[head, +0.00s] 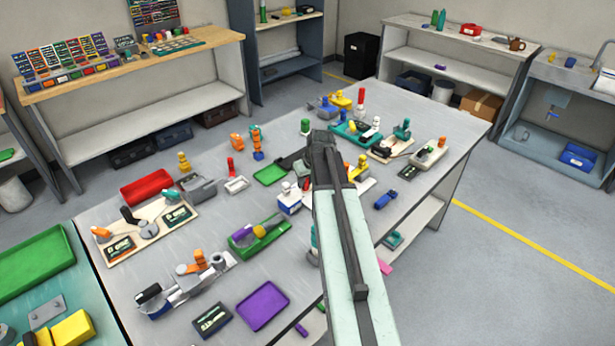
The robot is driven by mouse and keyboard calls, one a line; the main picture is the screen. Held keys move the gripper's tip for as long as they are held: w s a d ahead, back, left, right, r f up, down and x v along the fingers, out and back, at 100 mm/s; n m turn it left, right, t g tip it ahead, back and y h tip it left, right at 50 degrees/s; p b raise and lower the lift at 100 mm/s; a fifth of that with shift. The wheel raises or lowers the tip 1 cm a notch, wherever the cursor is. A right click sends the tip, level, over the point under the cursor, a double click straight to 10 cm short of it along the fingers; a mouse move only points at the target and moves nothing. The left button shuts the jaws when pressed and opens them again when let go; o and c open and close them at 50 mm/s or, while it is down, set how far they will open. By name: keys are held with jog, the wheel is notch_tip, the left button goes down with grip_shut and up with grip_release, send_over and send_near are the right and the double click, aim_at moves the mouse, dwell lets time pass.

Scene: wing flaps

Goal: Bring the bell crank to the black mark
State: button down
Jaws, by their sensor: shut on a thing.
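My arm reaches from the bottom edge over the long grey workbench (215,285). Its dark end, with my gripper (322,147), is above the middle of the bench. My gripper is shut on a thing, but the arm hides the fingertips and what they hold. I cannot make out the bell crank for certain among the many small parts. I cannot pick out the black mark either; it may be behind the arm or too small to tell.
A board with grey and orange parts (148,229) is at left. Several small fixtures crowd the far right end. Bare bench shows between the parts at left.

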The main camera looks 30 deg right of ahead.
jog(key=shift+s+d, duration=0.15)
jog(key=shift+s, duration=0.55)
jog(key=c, duration=1.3)
grip_release()
jog(key=shift+r, duration=0.1)
jog(key=shift+r+p, duration=0.25)
jog(key=shift+p, duration=0.15)
jog(key=p+v, duration=0.6)
jog(key=v, duration=0.1)
jog(key=shift+s, duration=0.1)
